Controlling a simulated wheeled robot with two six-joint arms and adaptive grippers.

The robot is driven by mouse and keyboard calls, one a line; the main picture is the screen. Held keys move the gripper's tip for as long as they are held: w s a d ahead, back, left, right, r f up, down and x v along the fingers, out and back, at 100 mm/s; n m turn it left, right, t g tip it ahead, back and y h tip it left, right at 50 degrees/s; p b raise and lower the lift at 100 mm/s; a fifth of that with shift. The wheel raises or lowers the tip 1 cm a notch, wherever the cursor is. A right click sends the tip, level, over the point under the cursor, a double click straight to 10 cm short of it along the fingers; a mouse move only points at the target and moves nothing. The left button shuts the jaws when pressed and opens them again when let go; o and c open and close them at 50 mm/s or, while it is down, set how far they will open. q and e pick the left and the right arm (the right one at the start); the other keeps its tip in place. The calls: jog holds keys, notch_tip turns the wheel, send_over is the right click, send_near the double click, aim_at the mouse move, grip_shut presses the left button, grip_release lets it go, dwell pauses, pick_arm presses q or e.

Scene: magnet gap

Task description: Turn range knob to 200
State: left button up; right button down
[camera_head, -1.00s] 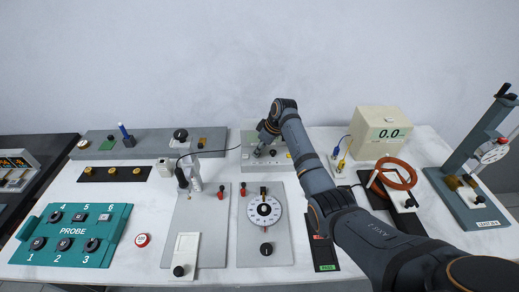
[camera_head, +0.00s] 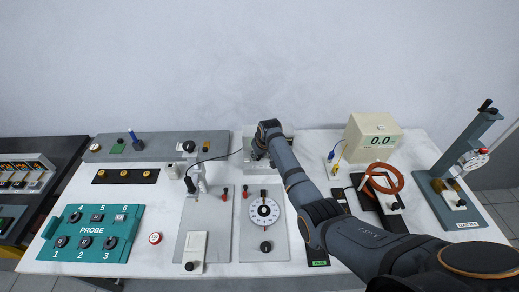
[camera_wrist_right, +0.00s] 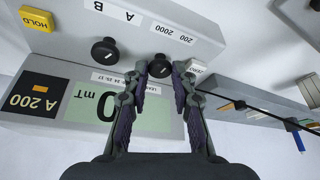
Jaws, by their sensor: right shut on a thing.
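The range knob (camera_wrist_right: 160,66) is black and round with a white pointer mark. In the right wrist view it sits beside the "200 2000" label on the grey meter (camera_wrist_right: 60,45). My right gripper (camera_wrist_right: 160,70) is shut on the knob, one fingertip on each side. The meter's screen (camera_wrist_right: 60,98) shows upside down, with "A 200" and "0 mT" visible and part hidden by a finger. In the head view my right gripper (camera_head: 259,152) is at the meter (camera_head: 287,131) at the back of the table and hides the knob. My left gripper is not in view.
Another black knob (camera_wrist_right: 104,50) by the "A B" label and a yellow HOLD button (camera_wrist_right: 37,18) are on the meter. A white button (camera_wrist_right: 197,68) sits close beside my fingers. A dial panel (camera_head: 263,212) stands in front of the meter, and a cream box (camera_head: 372,137) stands right.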

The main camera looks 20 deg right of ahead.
jog(key=shift+a+r+m+h+p, duration=0.15)
jog(key=shift+m+h+p, duration=0.35)
jog(key=shift+m, duration=0.7)
jog(key=shift+m+h, duration=0.4)
jog(key=shift+m, duration=0.7)
jog(key=c, duration=1.1)
grip_release()
jog(key=v, duration=1.1)
jog(key=shift+r, duration=0.35)
jog(key=shift+s+a, duration=0.1)
jog(key=shift+a, duration=0.05)
